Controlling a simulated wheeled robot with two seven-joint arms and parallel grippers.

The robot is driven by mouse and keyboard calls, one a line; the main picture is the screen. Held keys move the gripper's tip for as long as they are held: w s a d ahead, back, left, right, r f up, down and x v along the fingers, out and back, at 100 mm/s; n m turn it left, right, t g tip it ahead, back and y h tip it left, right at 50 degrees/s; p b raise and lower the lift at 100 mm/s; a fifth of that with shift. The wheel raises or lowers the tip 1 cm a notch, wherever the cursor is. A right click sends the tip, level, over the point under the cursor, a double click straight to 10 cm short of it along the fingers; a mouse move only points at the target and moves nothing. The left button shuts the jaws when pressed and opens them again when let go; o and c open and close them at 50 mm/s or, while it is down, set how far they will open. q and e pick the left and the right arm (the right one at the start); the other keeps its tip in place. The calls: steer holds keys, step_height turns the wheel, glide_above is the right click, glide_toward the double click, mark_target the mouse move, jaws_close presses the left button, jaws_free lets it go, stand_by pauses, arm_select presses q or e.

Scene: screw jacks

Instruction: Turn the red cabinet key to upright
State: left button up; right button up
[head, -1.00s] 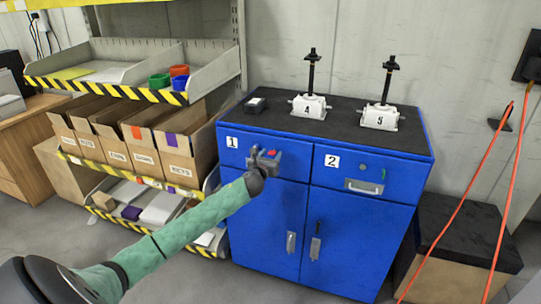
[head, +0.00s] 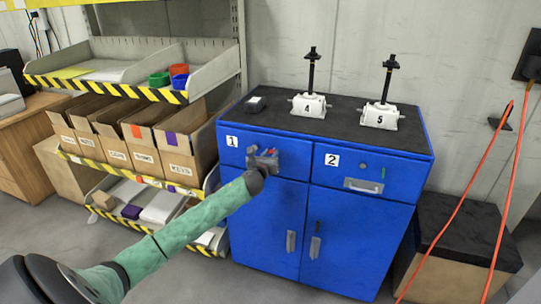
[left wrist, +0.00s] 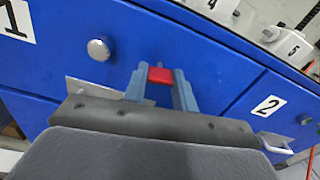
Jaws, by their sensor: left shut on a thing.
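The blue cabinet (head: 262,247) stands against the wall, with drawer 1 at its upper left. My left gripper (head: 266,156) is in front of drawer 1. In the left wrist view, my left gripper (left wrist: 161,84) is shut on the red key (left wrist: 160,75), which sits between its two fingers against the drawer front. The picture is tilted, and the fingers hide part of the key, so I cannot tell its exact angle. A round silver knob (left wrist: 98,49) is to the left of the key. My right gripper is not in view.
Drawer 2 (head: 405,180) has a silver handle and a small green key (head: 383,172). Two white screw jacks (head: 309,106) (head: 381,116) stand on the dark cabinet top. A shelf with cardboard boxes (head: 180,155) is at the left. Orange cables (head: 510,180) hang at the right.

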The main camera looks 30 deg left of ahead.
arm_select(q)
steer(key=shift+o, duration=0.2)
steer(key=n, duration=0.4)
steer(key=shift+n, duration=6.1)
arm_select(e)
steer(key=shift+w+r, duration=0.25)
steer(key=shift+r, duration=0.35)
arm_select(q)
steer(key=shift+c, duration=0.2)
steer(key=shift+o, duration=0.2)
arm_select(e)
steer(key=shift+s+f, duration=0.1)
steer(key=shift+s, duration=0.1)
